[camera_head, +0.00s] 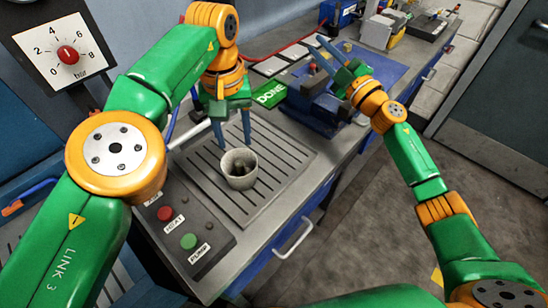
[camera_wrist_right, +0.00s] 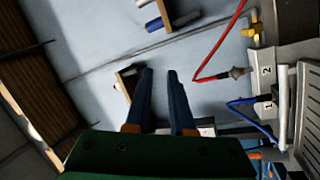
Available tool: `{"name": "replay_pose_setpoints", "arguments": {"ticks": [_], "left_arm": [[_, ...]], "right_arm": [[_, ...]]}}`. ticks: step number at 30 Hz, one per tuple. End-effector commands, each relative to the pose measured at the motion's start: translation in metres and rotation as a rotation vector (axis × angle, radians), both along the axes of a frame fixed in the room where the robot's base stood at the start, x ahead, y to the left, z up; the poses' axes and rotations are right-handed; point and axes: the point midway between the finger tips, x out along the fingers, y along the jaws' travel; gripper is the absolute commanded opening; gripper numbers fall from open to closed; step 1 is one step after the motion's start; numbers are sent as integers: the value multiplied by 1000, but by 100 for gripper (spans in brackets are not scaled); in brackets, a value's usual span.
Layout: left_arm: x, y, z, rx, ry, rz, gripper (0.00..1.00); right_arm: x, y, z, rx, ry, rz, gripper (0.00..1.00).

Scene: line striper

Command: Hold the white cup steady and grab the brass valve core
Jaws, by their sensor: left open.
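The white cup (camera_head: 239,183) stands upright on the grooved metal plate at the centre of the head view. A dark, faintly brassy shape (camera_head: 239,168) shows inside it; I cannot tell if it is the brass valve core. My left gripper (camera_head: 235,146) points down just above and behind the cup, its fingers apart and empty. My right gripper (camera_head: 318,45) is far from the cup, above the blue vise area. In the right wrist view (camera_wrist_right: 159,74) its fingers stand apart with nothing clear between them. No brass valve core can be made out for certain.
The grooved plate (camera_head: 285,158) has free room around the cup. A control panel (camera_head: 187,235) with red and green buttons lies in front. A blue vise (camera_head: 318,107) and a green DONE sign (camera_head: 269,94) stand behind.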

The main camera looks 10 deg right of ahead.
Motion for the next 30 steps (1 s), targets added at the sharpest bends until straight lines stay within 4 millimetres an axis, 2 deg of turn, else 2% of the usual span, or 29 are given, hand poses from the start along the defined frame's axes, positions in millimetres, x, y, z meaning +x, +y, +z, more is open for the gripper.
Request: {"name": "replay_pose_setpoints", "arguments": {"ticks": [1, 3, 5, 6, 7, 9, 12, 15, 18, 20, 27, 30], "left_arm": [[0, 0, 0, 0, 0, 0, 50], [0, 0, 0, 0, 0, 0, 50], [0, 0, 0, 0, 0, 0, 50], [0, 0, 0, 0, 0, 0, 50], [0, 0, 0, 0, 0, 0, 50], [0, 0, 0, 0, 0, 0, 50], [0, 0, 0, 0, 0, 0, 50], [0, 0, 0, 0, 0, 0, 50], [0, 0, 0, 0, 0, 0, 50], [0, 0, 0, 0, 0, 0, 50], [0, 0, 0, 0, 0, 0, 50], [0, 0, 0, 0, 0, 0, 50]], "right_arm": [[-5, 37, -6, 6, 49, 143, 22], [-22, 90, -22, 20, 160, 368, 22], [-45, 128, -43, 24, 299, 559, 22], [-63, 145, -59, 25, 411, 670, 22], [-77, 154, -70, 25, 496, 741, 22], [-108, 163, -94, 26, 698, 865, 22], [-143, 159, -119, 34, 945, 960, 22], [-165, 150, -132, 43, 1113, 994, 22], [-175, 147, -139, 51, 1191, 1005, 22], [-177, 153, -142, 51, 1207, 1009, 22], [-180, 195, -160, 52, 1208, 1011, 22], [-181, 206, -164, 53, 1206, 1009, 22]]}}
